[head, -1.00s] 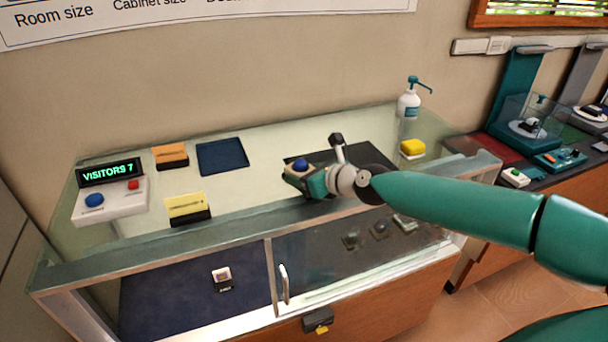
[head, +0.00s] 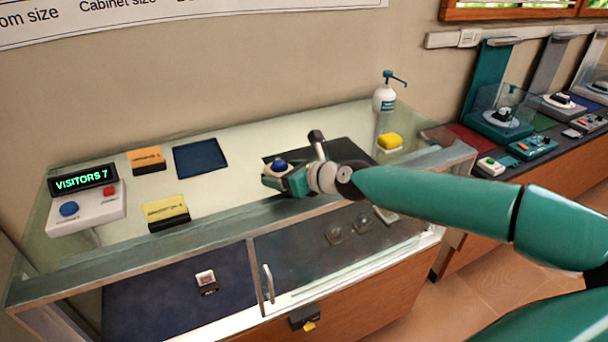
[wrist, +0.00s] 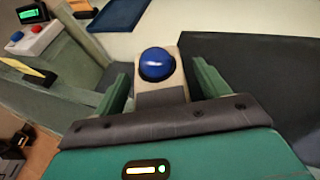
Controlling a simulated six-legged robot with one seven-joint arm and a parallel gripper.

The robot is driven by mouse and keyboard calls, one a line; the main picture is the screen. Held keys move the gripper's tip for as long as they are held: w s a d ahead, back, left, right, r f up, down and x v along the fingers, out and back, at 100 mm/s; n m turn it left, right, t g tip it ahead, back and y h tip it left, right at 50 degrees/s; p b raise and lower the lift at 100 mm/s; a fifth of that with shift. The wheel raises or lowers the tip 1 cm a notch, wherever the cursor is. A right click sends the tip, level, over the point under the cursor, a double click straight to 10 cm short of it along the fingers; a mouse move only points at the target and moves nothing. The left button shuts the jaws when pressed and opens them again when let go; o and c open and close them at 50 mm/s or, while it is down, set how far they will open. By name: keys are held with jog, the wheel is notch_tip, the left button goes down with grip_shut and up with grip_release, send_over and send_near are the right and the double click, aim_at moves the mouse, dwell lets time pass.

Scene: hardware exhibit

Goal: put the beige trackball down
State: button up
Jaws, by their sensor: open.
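The beige trackball (wrist: 167,88) with its blue ball is between the two green fingers of my gripper (wrist: 160,92) in the wrist view. Gaps show on both sides, so the fingers are open around it. In the head view the trackball (head: 277,170) is at the left end of the dark mat on the glass counter, with my gripper (head: 288,182) reaching it from the right. My fingers partly hide its base there, and I cannot tell exactly what its underside rests on.
The dark mat (head: 345,149) lies right of the trackball. A pump bottle (head: 384,98) and yellow sponge (head: 390,142) stand at right.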

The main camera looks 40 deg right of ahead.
jog(key=v, duration=1.1)
jog(key=shift+s, duration=0.2)
